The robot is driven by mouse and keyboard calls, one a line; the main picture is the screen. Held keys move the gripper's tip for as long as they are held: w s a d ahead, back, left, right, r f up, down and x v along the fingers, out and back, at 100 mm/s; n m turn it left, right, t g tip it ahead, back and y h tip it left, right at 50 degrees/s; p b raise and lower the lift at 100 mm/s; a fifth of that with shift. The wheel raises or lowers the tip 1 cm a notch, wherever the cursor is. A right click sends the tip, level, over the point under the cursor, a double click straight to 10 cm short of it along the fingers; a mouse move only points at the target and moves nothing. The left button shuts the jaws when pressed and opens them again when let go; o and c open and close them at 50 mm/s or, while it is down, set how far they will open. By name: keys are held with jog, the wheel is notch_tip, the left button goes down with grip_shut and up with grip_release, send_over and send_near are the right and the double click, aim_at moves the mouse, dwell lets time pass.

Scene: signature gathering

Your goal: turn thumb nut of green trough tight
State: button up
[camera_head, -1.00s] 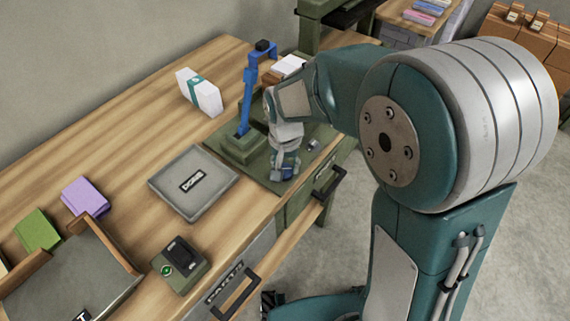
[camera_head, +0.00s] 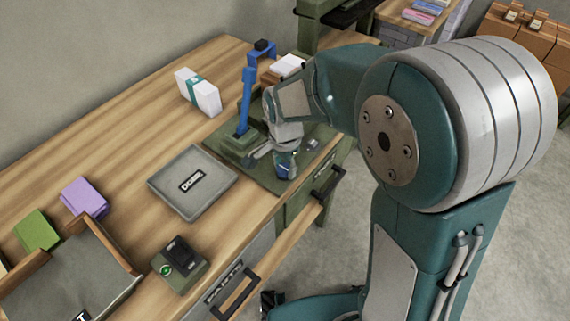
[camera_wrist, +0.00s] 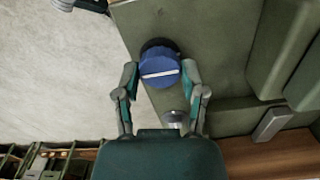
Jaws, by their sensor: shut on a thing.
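A round blue thumb nut (camera_wrist: 160,67) with a white line across its face shows in the wrist view, over a dark round base. It sits at the edge of the green trough (camera_wrist: 195,45). My gripper (camera_wrist: 159,75) has one finger on each side of the nut and is shut on it. The white line lies nearly level in that view. In the head view my gripper (camera_head: 278,160) points down at the front of the green base plate (camera_head: 262,181), and its wrist and fingers hide most of the nut.
A blue lever (camera_head: 246,100) stands upright just left of my gripper. A grey tray (camera_head: 165,185) lies farther left on the wooden bench. A white banded stack (camera_head: 205,95) stands behind. Drawer handles (camera_head: 329,182) stick out at the bench front.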

aim_at(283, 168)
jog(key=shift+s+f, duration=0.1)
dwell(0.4)
jog(key=o, duration=1.2)
jog(key=shift+a, duration=0.1)
jog(key=shift+c, duration=0.2)
jog(key=shift+a, duration=0.1)
notch_tip(283, 168, up, 12)
